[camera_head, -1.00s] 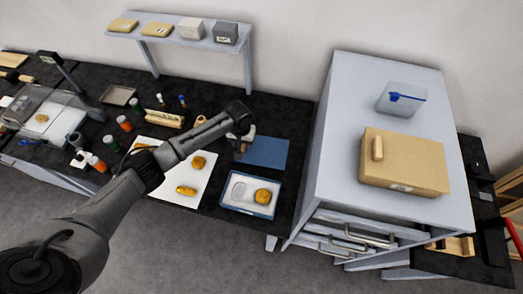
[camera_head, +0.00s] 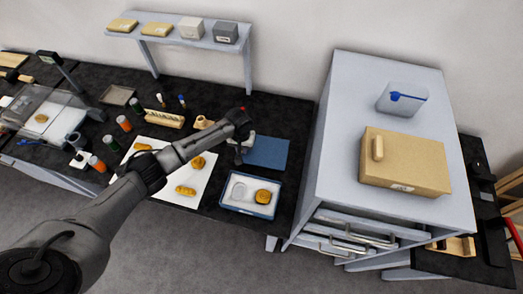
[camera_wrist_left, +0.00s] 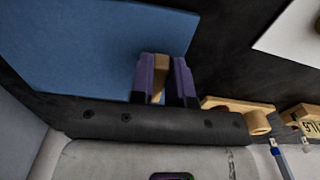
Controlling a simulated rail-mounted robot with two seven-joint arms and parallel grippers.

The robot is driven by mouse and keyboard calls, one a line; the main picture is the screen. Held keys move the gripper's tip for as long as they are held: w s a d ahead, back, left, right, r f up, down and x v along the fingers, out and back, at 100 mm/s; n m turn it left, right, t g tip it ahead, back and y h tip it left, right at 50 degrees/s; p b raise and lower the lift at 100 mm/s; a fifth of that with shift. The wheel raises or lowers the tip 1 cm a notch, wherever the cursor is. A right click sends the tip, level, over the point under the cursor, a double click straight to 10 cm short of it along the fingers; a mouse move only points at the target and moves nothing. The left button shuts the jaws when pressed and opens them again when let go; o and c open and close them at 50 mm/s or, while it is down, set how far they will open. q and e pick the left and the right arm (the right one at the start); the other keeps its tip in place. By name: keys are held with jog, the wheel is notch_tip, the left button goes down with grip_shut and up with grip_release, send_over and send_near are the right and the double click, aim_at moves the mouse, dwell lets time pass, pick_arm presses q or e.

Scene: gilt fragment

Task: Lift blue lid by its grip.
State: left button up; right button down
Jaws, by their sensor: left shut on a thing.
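The blue lid (camera_head: 268,152) is a flat blue panel on the black bench, just behind the blue-rimmed box. In the left wrist view, the lid (camera_wrist_left: 80,50) fills the upper left. My left gripper (camera_head: 240,155) is over the lid's left part. In the left wrist view, my left gripper (camera_wrist_left: 166,80) has its purple-faced fingers shut on the lid's tan grip (camera_wrist_left: 158,80), which shows between them. The lid looks level; I cannot tell whether it touches the bench. My right gripper is not in view.
The blue-rimmed box (camera_head: 231,204) holds a gold piece (camera_head: 263,197) in front of the lid. A white sheet (camera_head: 200,187) with gold pieces lies to the left. A grey cabinet (camera_head: 335,130) stands close on the right. A wooden piece (camera_head: 202,122) sits behind the arm.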

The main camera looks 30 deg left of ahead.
pick_arm(q)
grip_shut()
jog(key=shift+r, duration=0.6)
notch_tip(320, 180, up, 3)
jog(key=shift+f+p, duration=0.1)
jog(key=shift+p, duration=0.2)
jog(key=s+d+r+p, duration=0.2)
jog(key=s+r+p, duration=0.3)
jog(key=r, duration=0.1)
jog(key=s+d+r+p, duration=0.3)
jog(key=s+r+p, duration=0.2)
jog(key=r+p, duration=0.1)
jog(key=shift+d+r, duration=0.3)
jog(key=shift+r, duration=0.2)
jog(key=shift+s, duration=0.1)
